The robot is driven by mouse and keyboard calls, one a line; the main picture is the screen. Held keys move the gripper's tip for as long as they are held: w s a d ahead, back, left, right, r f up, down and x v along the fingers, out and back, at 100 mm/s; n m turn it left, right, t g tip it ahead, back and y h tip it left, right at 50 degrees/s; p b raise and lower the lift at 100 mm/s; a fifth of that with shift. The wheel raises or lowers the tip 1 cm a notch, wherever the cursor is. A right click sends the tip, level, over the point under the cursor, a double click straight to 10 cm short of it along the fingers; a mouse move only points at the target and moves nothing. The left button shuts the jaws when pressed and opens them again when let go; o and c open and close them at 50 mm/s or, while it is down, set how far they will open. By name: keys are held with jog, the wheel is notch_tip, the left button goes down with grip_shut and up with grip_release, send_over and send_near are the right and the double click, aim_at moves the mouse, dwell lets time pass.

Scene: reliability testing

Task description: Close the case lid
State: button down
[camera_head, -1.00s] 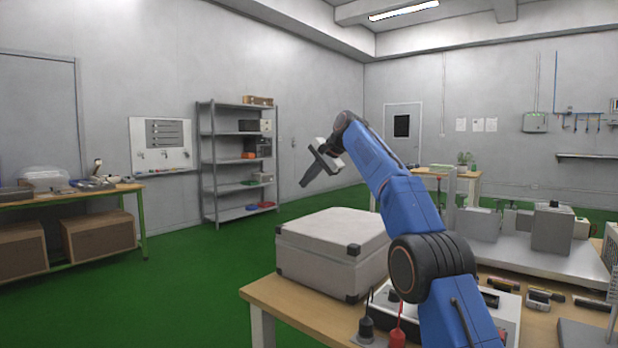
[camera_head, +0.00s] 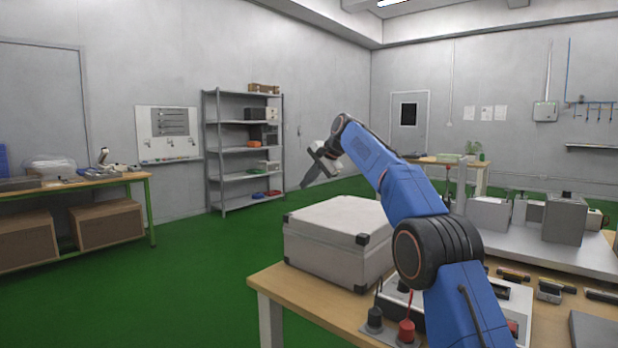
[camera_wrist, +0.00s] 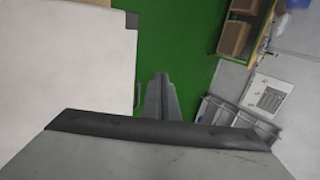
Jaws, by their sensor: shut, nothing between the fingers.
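The case (camera_head: 338,245) is a pale grey box with black corner pieces on the near left corner of the wooden table. Its lid (camera_head: 345,216) lies flat on top and looks shut in the head view. In the wrist view the lid's pale top (camera_wrist: 70,60) fills the left side. My gripper (camera_head: 306,184) is above and behind the case, pointing down to the left, apart from it. Its fingers (camera_wrist: 162,95) are together and empty, over green floor beside the case edge.
On the table (camera_head: 270,280) stand a device with black and red plugs (camera_head: 406,331) and a grey fixture (camera_head: 565,220). A shelf rack (camera_head: 245,150) stands at the back wall. A workbench (camera_head: 80,185) is at the left. Green floor between them is clear.

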aim_at(303, 209)
jog(key=f, duration=0.1)
jog(key=a+f, duration=0.1)
jog(key=w+f, duration=0.1)
jog(key=f, duration=0.1)
jog(key=shift+w+a, duration=0.1)
jog(key=shift+a, duration=0.2)
jog(key=shift+w+a+f+g+h, duration=0.15)
jog(key=shift+f+h, duration=0.1)
jog(key=shift+f, duration=0.4)
jog(key=shift+w+a+f+g+h, duration=0.1)
jog(key=shift+a+f+h, duration=0.1)
jog(key=shift+f, duration=0.4)
jog(key=shift+w+a+f+g+h, duration=0.15)
jog(key=shift+f+h, duration=0.1)
jog(key=shift+f, duration=0.4)
jog(key=shift+s, duration=0.1)
